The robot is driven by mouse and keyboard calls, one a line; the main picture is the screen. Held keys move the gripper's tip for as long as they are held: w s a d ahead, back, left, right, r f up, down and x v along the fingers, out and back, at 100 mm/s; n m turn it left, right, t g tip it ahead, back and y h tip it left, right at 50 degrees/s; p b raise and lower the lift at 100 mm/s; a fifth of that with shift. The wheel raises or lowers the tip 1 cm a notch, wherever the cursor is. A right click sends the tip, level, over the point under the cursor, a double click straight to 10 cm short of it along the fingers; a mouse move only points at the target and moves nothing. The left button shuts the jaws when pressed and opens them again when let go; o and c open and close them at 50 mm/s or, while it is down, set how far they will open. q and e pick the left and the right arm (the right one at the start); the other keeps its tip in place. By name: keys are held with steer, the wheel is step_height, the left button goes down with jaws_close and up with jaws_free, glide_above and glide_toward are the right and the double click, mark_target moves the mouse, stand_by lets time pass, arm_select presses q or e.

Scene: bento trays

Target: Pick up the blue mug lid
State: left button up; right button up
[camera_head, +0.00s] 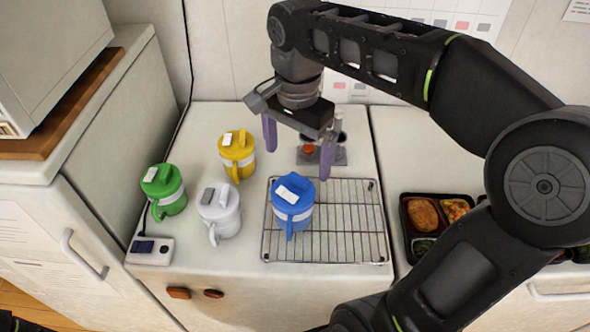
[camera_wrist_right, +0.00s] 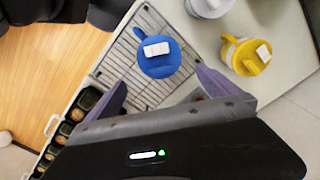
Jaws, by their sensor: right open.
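The blue mug (camera_head: 290,217) stands upright on a wire rack. Its blue lid (camera_head: 291,191) is on top, with a white tab on it; the lid also shows in the right wrist view (camera_wrist_right: 160,58). My right gripper (camera_head: 299,160) is above and behind the blue mug in the head view, its two purple fingers spread wide and empty. In the right wrist view the lid lies ahead of the gap between the fingers (camera_wrist_right: 158,85), apart from both. My left gripper is not seen; only a dark bit of my body shows at the bottom left of the head view.
The wire rack (camera_head: 345,235) has free room right of the mug. White (camera_head: 226,219), yellow (camera_head: 238,157) and green (camera_head: 170,195) lidded mugs stand left of it. A grey holder (camera_head: 321,158) is behind, and a bento tray (camera_head: 405,225) is at the right.

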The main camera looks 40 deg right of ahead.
mark_target(298, 178)
steer(key=shift+w+d, duration=0.1)
steer(key=shift+f+b, duration=0.5)
steer(key=shift+f, duration=0.75)
steer(key=shift+f, duration=0.3)
step_height(298, 178, down, 4)
steer(key=shift+d+r+p, duration=0.1)
steer(key=shift+r+p, duration=0.15)
steer(key=shift+p, duration=0.4)
steer(key=shift+f, duration=0.6)
